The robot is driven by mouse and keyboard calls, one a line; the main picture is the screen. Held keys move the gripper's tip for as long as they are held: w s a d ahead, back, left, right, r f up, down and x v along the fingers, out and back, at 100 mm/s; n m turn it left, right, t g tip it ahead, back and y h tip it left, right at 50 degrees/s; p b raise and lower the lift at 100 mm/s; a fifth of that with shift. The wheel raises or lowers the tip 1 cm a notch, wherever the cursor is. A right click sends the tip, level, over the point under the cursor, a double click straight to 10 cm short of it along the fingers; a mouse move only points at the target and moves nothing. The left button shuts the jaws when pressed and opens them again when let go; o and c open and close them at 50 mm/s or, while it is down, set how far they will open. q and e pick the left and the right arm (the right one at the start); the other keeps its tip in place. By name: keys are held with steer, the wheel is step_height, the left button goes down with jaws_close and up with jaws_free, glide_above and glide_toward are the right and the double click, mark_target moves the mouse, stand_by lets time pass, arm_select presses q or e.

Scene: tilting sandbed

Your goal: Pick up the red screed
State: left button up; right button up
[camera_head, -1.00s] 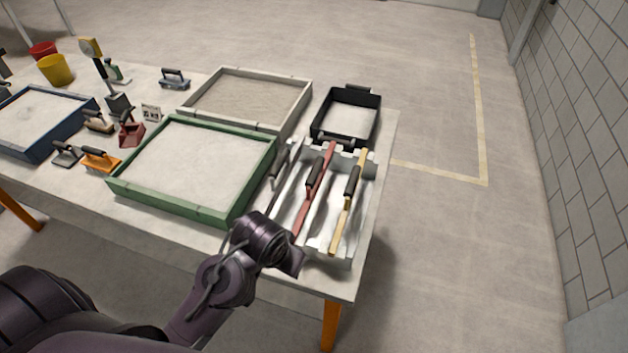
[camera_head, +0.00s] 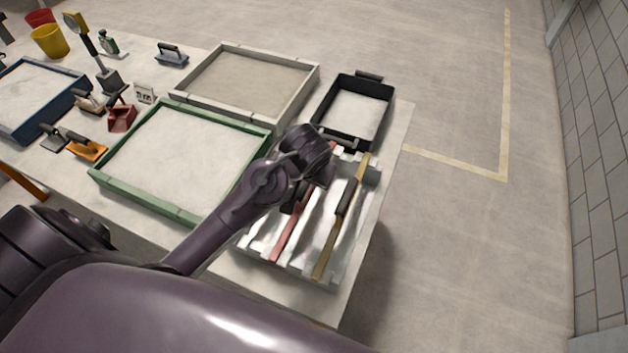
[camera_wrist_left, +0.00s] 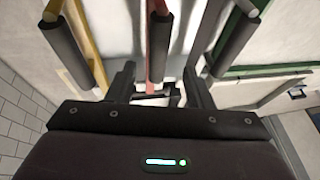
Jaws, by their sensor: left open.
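The red screed (camera_head: 290,240) lies in a pale slotted rack (camera_head: 368,205) at the table's right end. My left arm hides its upper part in the head view. In the left wrist view the red screed (camera_wrist_left: 156,70) and its dark grip (camera_wrist_left: 159,40) run between the two fingers of my left gripper (camera_wrist_left: 163,92). The gripper is open, with a finger on each side of the screed and gaps on both sides. In the head view the left gripper (camera_head: 302,190) is over the rack, its fingertips mostly hidden. My right gripper is not in view.
A yellow screed (camera_head: 352,185) lies to the right of the red one. Another dark-gripped screed (camera_wrist_left: 236,42) shows on the other side in the wrist view. A green-framed sand tray (camera_head: 150,205) is left of the rack and a black tray (camera_head: 326,100) behind it.

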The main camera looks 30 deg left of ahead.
arm_select(q)
steer(key=shift+w+a+f, duration=0.1)
steer(key=shift+w+f, duration=0.05)
steer(key=shift+f, duration=0.3)
steer(key=shift+w+a+f+p, duration=0.15)
steer(key=shift+f+p, duration=0.25)
steer(key=shift+f, duration=0.2)
steer(key=shift+s+a+f+p, duration=0.1)
steer(key=shift+f+p, duration=0.25)
steer(key=shift+f, duration=0.25)
steer(key=x, duration=0.2)
steer(key=shift+w+f, duration=0.25)
steer(key=shift+f, duration=0.1)
steer(key=shift+w+f+p, duration=0.2)
steer(key=shift+f+p, duration=0.1)
steer(key=shift+f, duration=0.1)
steer(key=c, duration=1)
jaws_close()
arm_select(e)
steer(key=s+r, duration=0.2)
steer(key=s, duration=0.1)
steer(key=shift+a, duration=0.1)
